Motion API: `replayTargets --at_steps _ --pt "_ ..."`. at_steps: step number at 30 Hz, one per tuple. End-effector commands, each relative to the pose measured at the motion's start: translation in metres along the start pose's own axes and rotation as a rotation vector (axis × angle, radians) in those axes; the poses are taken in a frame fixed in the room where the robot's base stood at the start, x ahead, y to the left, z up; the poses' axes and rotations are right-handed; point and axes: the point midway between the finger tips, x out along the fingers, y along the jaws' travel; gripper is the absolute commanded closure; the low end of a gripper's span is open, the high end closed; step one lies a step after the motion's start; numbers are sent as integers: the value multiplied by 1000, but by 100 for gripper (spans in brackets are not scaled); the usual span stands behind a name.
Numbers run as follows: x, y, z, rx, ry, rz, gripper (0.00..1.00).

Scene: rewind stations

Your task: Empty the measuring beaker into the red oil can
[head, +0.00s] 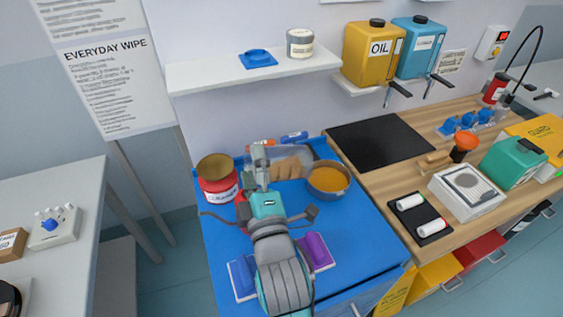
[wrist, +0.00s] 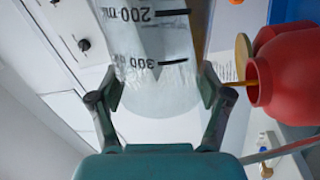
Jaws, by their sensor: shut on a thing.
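My gripper (wrist: 160,90) is shut on the clear measuring beaker (wrist: 150,45), with one finger on each side of its wall. The beaker's black 200 and 300 marks read upside down in the wrist view; I cannot tell how much is inside. The red oil can (wrist: 285,70) is at the right of that view, its open neck facing left, apart from the beaker. The beaker's axis looks roughly crosswise to the can's, so it seems strongly tilted. In the head view my gripper (head: 260,165) is over the blue worktop, and a red object (head: 241,207), probably the can, is partly hidden behind it.
On the blue worktop (head: 345,255) are a red tin (head: 218,187) at left, a round pan of orange contents (head: 329,180) at right, and purple (head: 317,250) and blue pads in front. A white shelf (head: 210,77) hangs behind. A wooden counter adjoins at right.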

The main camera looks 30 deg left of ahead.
Motion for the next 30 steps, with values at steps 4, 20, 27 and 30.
replayTargets --at_steps 4,20,27,30 --pt "0 0 0 0 0 1 90" --pt "-1 -5 -1 -50 11 3 90" --pt "-2 -9 -1 -98 20 4 90" --pt "-2 -10 -2 -111 22 6 90"
